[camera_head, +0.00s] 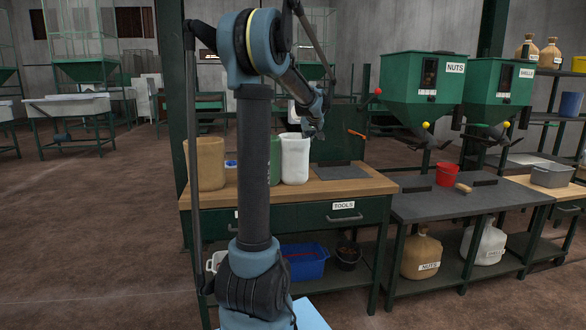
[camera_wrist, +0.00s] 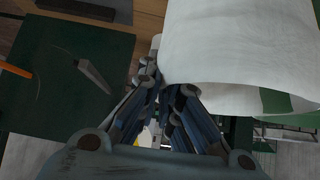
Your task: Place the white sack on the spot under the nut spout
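The white sack (camera_head: 295,160) stands upright and open on the wooden bench; its wall and rim fill the upper right of the wrist view (camera_wrist: 235,45). My gripper (camera_head: 318,132) is at the sack's upper right edge. In the wrist view its fingers (camera_wrist: 168,90) are apart, one beside the sack's edge and the other by the rim. I cannot tell whether they touch it. The green nut hopper (camera_head: 424,85), labelled NUTS, has its spout (camera_head: 424,140) above the grey bench (camera_head: 430,207).
A tan container (camera_head: 205,163) and a green one (camera_head: 275,160) stand left of the white sack. A dark mat (camera_head: 341,172) lies to its right. The SHELLS hopper (camera_head: 500,88) is farther right. Filled sacks sit on the shelf below. The grey bench's front is clear.

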